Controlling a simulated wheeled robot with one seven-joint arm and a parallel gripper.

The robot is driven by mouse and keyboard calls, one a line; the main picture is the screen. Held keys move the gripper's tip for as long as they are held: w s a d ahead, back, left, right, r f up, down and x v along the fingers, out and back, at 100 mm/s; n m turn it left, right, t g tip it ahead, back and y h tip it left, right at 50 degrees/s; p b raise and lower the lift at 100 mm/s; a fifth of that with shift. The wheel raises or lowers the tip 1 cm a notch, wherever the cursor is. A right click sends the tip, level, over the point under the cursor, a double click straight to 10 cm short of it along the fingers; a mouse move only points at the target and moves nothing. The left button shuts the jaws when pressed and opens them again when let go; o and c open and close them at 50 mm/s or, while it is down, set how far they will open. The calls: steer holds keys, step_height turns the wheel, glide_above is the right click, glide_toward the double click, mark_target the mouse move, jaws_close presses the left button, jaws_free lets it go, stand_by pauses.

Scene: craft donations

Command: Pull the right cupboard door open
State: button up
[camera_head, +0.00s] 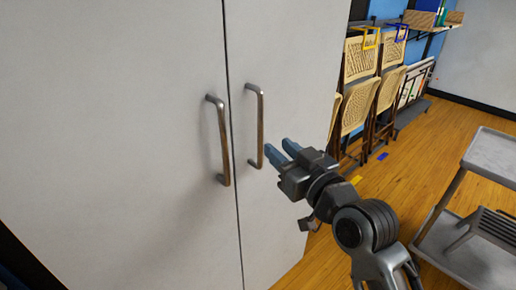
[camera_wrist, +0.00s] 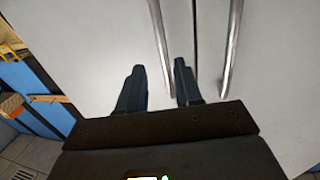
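The right cupboard door (camera_head: 290,60) is grey-white and stands shut, level with the left door (camera_head: 120,120). Its upright metal bar handle (camera_head: 261,125) is beside the dark seam. My gripper (camera_head: 277,147) is open, its two blue fingers just right of the handle's lower part and pointing toward the door. In the wrist view, my gripper (camera_wrist: 158,66) has its fingers apart, and the right door's handle (camera_wrist: 160,45) appears in the gap between them. I see no clear contact, and the exact distance to the handle cannot be told.
The left door's handle (camera_head: 219,140) is close by, across the seam. Folded wicker chairs (camera_head: 360,90) stand against the blue wall beyond the cupboard. A grey trolley (camera_head: 490,158) stands at the right. Wooden floor lies open between cupboard and trolley.

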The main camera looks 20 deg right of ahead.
mark_target(262, 131)
steer(key=w, duration=0.2)
steer(key=w+a+p, duration=0.1)
steer(key=w, duration=0.2)
steer(key=w+r, duration=0.1)
steer(key=w, duration=0.2)
steer(key=shift+a, duration=0.2)
jaws_close()
stand_by(0.4)
